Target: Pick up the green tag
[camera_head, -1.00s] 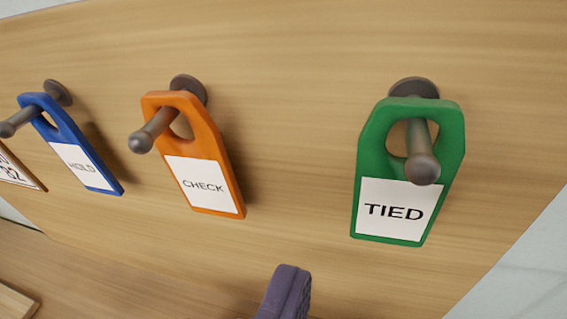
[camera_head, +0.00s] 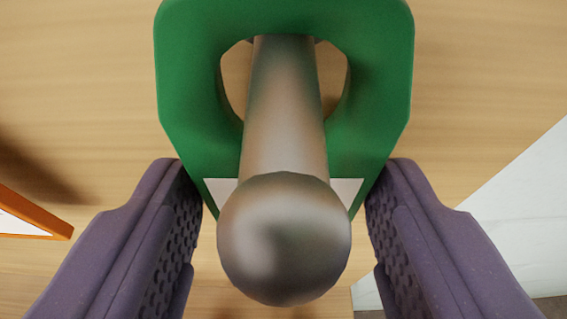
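The green tag (camera_head: 185,60) hangs on a metal peg (camera_head: 284,120) that passes through its hole and points toward the camera. The peg's round end covers most of the tag's white label. My gripper (camera_head: 285,172) is open, with one purple finger on each side of the tag's tapering lower part. The fingertips are very close to the tag's edges; I cannot tell whether they touch. The peg's end lies between the fingers.
An orange tag (camera_head: 38,222) shows partly at the left edge, outside the left finger. The wooden board (camera_head: 480,70) fills the background. Its edge shows at the right, with a pale surface (camera_head: 510,220) beyond.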

